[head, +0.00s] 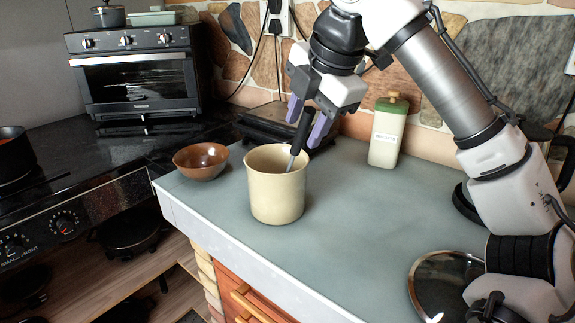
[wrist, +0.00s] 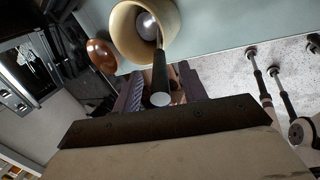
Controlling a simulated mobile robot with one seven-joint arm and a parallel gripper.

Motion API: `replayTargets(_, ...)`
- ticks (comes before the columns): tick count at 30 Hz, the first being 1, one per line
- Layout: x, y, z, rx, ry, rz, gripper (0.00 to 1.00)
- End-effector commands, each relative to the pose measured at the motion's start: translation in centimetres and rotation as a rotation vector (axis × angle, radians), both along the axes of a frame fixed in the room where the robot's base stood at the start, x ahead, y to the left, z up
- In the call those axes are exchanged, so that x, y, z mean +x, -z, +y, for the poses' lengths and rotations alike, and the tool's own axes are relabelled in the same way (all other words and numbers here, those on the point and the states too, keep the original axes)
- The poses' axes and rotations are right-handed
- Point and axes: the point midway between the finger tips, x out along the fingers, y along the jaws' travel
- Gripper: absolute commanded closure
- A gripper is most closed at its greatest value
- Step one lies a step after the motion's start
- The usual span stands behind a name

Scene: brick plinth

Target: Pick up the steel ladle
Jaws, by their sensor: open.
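The steel ladle (head: 301,134) stands tilted in a cream crock (head: 276,193) on the grey-green counter, its black handle rising above the rim. In the wrist view the ladle's black handle (wrist: 160,76) points toward the camera, and its steel bowl shows inside the crock (wrist: 124,38). My gripper (head: 307,122) is open, with its purple fingers on either side of the upper handle. In the wrist view the fingers (wrist: 160,90) also flank the handle. I cannot tell whether either finger touches it.
A brown bowl (head: 201,160) sits left of the crock, near the counter edge. A cream canister with a green top (head: 387,132) stands behind to the right. A dark flat appliance (head: 265,124) lies behind the crock. A glass lid (head: 446,285) lies at the front right. The counter (head: 350,215) between is clear.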

Motion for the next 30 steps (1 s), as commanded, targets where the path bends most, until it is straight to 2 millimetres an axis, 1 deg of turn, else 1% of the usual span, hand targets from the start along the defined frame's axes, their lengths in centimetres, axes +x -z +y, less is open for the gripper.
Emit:
replayTargets(1, 0.2, 0.7, 0.1, -0.001, 0.002, 0.001, 0.58)
replayTargets(3, 0.4, 1.4, 0.4, -0.001, 0.001, 0.000, 0.58)
replayTargets(5, 0.6, 1.8, 0.5, 0.001, 0.001, 0.000, 0.58)
replayTargets(12, 0.7, 2.0, 0.6, 0.001, 0.000, 0.000, 0.58)
replayTargets(13, 0.7, 2.0, 0.6, 0.002, 0.000, 0.000, 0.59)
replayTargets(22, 0.7, 2.0, 0.6, 0.001, 0.000, 0.000, 0.98)
replayTargets(23, 0.7, 2.0, 0.6, 0.001, 0.000, 0.000, 1.00)
replayTargets(30, 0.7, 1.9, 0.6, 0.002, 0.000, -0.001, 1.00)
